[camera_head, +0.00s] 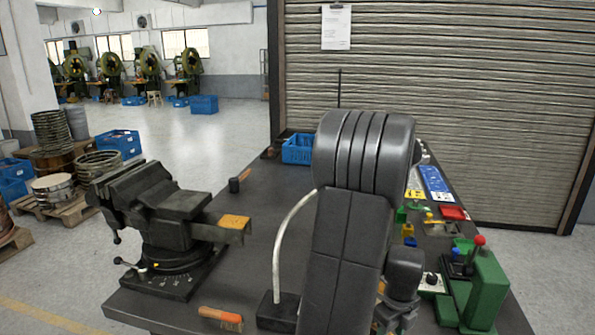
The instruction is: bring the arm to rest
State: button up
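My own arm (350,235) fills the middle of the view as thick dark grey links. It rises from the bottom edge over the workbench, with a rounded joint (365,150) at the top. A smaller grey part (404,272), which looks like part of my arm, shows low on its right side. I cannot make out any gripper fingers. The arm hides the middle of the dark workbench (255,220).
A black vise (165,215) stands at the bench's left. A wire brush (220,316) lies near the front edge. A blue crate (297,150) sits at the back. A green device with a red knob (484,285) and small coloured parts crowd the right. A closed shutter (480,110) stands behind.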

jog(key=shift+f, duration=0.9)
jog(key=shift+w+r, duration=0.1)
jog(key=shift+r, duration=1.3)
